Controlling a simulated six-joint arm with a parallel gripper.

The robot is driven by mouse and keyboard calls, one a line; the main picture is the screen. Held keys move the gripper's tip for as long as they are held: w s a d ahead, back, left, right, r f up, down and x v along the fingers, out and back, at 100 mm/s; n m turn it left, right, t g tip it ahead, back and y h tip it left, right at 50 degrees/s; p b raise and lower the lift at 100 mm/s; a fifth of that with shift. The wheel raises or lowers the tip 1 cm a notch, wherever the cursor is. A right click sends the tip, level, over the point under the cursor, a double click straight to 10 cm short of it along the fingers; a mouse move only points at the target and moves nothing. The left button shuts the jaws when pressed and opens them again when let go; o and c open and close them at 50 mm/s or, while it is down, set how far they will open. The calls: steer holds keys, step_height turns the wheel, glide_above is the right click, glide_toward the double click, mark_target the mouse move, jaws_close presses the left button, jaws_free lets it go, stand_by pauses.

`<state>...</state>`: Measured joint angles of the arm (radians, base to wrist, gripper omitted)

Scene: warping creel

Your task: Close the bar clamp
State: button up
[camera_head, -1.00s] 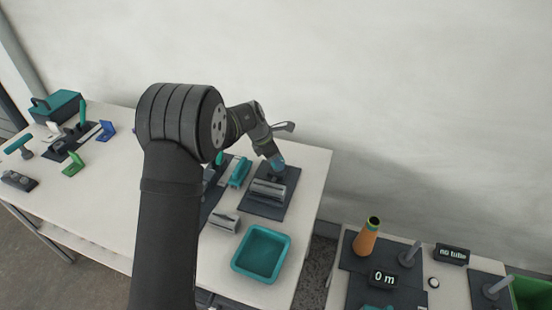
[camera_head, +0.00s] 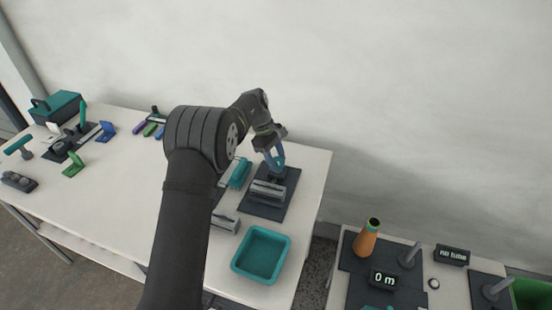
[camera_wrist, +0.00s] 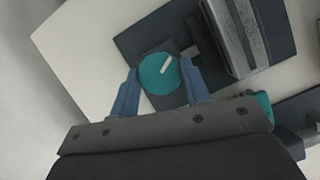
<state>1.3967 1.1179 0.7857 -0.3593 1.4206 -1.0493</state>
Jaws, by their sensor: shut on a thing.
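The bar clamp sits on a dark base plate near the table's right end, with a grey metal bar block (camera_head: 267,189) across it. The block also shows at the upper right of the wrist view (camera_wrist: 236,38). A round teal knob (camera_wrist: 158,73) with a white mark stands beside the block on the same plate. My gripper (camera_wrist: 160,68) has its two blue fingers on either side of the knob, shut on it.
A teal tray (camera_head: 261,254) and a loose grey block (camera_head: 225,222) lie in front of the clamp. A teal part (camera_head: 240,174) is close on its left. A second table at right holds an orange cone (camera_head: 366,238) and a "0 m" display (camera_head: 383,279).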

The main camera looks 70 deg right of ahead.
steer(key=m+y, duration=0.1)
steer(key=m, duration=0.2)
steer(key=m+t+y, duration=0.1)
steer(key=m, duration=0.2)
steer(key=shift+s+d, duration=0.1)
steer(key=shift+d, duration=0.05)
steer(key=m+t, duration=0.1)
steer(key=m, duration=0.2)
steer(key=m+t+y, duration=0.1)
steer(key=m, duration=0.2)
steer(key=shift+s, duration=0.15)
steer(key=m+t, duration=0.2)
steer(key=m, duration=0.3)
steer(key=shift+s, duration=0.15)
steer(key=m+t, duration=0.1)
steer(key=m, duration=0.2)
steer(key=m+t, duration=0.1)
steer(key=m, duration=0.1)
steer(key=shift+s+m+h, duration=0.1)
steer(key=shift+m+h, duration=0.2)
steer(key=shift+m, duration=0.1)
steer(key=o, duration=1)
steer(key=shift+r, duration=0.1)
steer(key=v, duration=1.1)
steer(key=shift+s+r, duration=0.25)
steer(key=shift+r, duration=0.05)
